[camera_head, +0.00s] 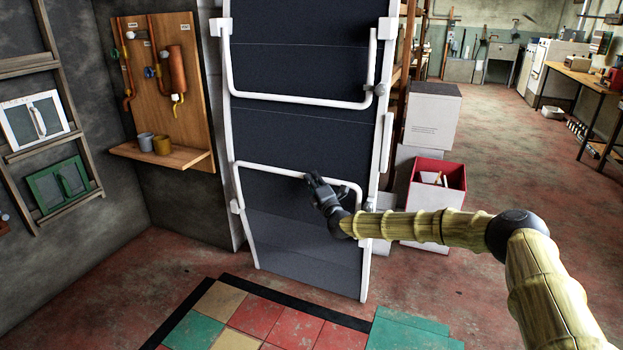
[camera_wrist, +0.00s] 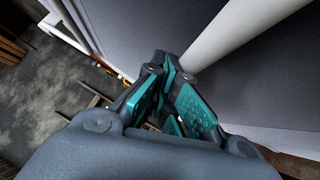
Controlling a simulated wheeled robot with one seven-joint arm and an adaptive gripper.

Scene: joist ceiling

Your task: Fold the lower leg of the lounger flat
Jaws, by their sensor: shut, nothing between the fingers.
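The lounger (camera_head: 292,138) stands upright with its dark panels facing me inside a white frame. Its lower leg (camera_head: 268,169) is a white U-shaped tube across the lower part, with ends at both side rails. My gripper (camera_head: 313,178) is at the lower leg's crossbar, right of its middle, and covers part of it. In the wrist view the gripper's teal-padded fingertips (camera_wrist: 172,68) are together and empty. A white tube (camera_wrist: 240,30), apparently the lower leg, runs just beside the tips; whether they touch it is unclear.
A similar upper leg (camera_head: 300,98) crosses the lounger higher up. White boxes (camera_head: 431,115) and a red-lined box (camera_head: 437,200) stand to the right. Coloured floor tiles (camera_head: 258,313) lie in front.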

